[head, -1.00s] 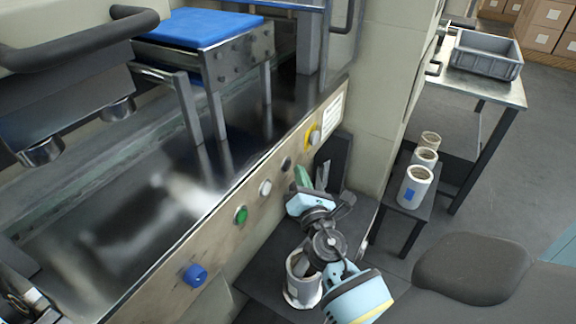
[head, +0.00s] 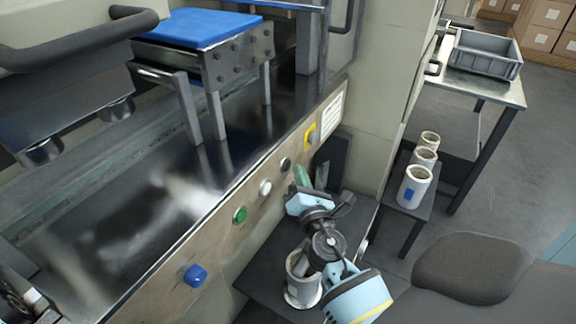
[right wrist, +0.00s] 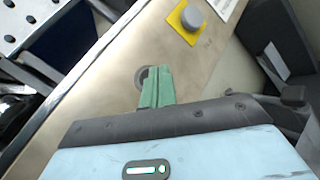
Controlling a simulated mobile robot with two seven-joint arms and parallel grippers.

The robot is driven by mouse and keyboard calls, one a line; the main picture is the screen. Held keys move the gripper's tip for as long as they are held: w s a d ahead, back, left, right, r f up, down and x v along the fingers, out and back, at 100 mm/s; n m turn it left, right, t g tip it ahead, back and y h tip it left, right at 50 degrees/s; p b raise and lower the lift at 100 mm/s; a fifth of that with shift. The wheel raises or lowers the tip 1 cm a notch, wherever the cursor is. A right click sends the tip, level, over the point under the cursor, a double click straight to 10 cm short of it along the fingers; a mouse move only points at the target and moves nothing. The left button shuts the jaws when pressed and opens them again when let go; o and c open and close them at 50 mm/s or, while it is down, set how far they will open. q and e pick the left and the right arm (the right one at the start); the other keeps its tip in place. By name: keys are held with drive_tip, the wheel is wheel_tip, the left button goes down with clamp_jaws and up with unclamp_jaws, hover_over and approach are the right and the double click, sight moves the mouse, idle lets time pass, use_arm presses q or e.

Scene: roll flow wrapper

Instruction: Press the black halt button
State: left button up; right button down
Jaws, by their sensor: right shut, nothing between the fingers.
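The black button (head: 286,164) is a small dark round cap on the slanted metal control panel (head: 165,262), between a white button and a yellow-backed one. My right gripper (head: 302,177) is shut and empty, with its green fingers pointing at the panel just right of and below the black button. In the right wrist view the green fingertips (right wrist: 155,72) overlap the dark round button (right wrist: 139,77) and hide part of it. I cannot tell whether they touch it. My left gripper is not in view.
The panel also carries a blue knob (head: 195,275), a green button (head: 240,214), a white button (head: 265,187) and a yellow-backed grey button (right wrist: 193,19). A roll (head: 301,281) stands below my right arm. Several rolls and a grey crate (head: 487,55) are at the right.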

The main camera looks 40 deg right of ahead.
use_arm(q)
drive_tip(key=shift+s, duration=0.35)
use_arm(e)
drive_tip(key=shift+w, duration=0.1)
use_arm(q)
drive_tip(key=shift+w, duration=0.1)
use_arm(e)
drive_tip(key=shift+w+a, duration=0.15)
drive_tip(key=shift+w, duration=0.15)
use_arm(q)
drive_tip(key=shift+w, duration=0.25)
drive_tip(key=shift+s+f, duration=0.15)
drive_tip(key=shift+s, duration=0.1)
use_arm(e)
drive_tip(key=shift+w+a, duration=0.15)
drive_tip(key=shift+w, duration=0.3)
drive_tip(key=shift+s, duration=0.2)
idle(0.5)
drive_tip(key=shift+s+d, duration=0.3)
drive_tip(key=shift+s, duration=0.35)
